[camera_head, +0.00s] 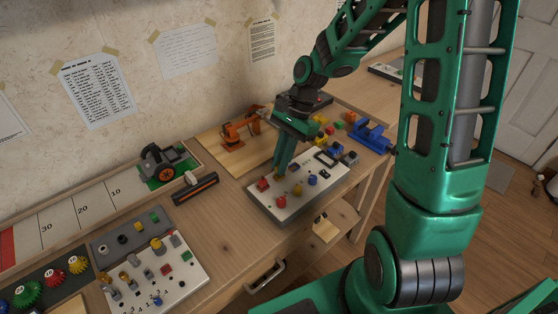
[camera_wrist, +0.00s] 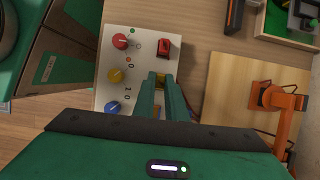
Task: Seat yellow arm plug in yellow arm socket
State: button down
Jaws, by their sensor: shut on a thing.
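My gripper (camera_head: 279,173) points down at the white panel (camera_head: 262,206), with its green fingertips close to the top surface. In the wrist view my gripper (camera_wrist: 161,84) is shut on a small yellow piece, which I take for the yellow arm plug (camera_wrist: 160,77). Only a little of it shows between the fingertips; the fingers hide the rest. A red block-shaped piece (camera_wrist: 163,47) stands beside it on the panel. The yellow arm socket cannot be made out; the fingers cover the panel there. I cannot tell whether the plug touches the panel or how deep it sits.
The panel also carries red (camera_wrist: 120,41), yellow (camera_wrist: 115,76) and blue (camera_wrist: 112,108) knobs. A small orange robot arm (camera_head: 240,129) stands on a wooden board behind. A blue vise (camera_head: 372,136) and loose coloured blocks lie to the right. A second board (camera_head: 177,284) is at front left.

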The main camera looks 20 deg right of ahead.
aim_at(276, 168)
jog(key=shift+f, duration=0.75)
jog(key=c, duration=1.7)
grip_release()
jog(key=shift+r, duration=0.1)
jog(key=shift+r, duration=2.45)
jog(key=shift+d, duration=0.1)
jog(key=s+d+r+n+h, duration=0.1)
jog(key=s+d+r+n, duration=0.1)
jog(key=s+d, duration=0.3)
jog(key=s+d+r+n+t+h, duration=0.1)
jog(key=s+d+r+n, duration=0.2)
jog(key=s+d, duration=0.3)
jog(key=s+d+r+n+h, duration=0.2)
jog(key=s+d, duration=0.3)
jog(key=s, duration=0.7)
jog(key=shift+s+d+r+n+t, duration=0.25)
jog(key=shift+s+r+n+t, duration=0.1)
jog(key=shift+n, duration=0.15)
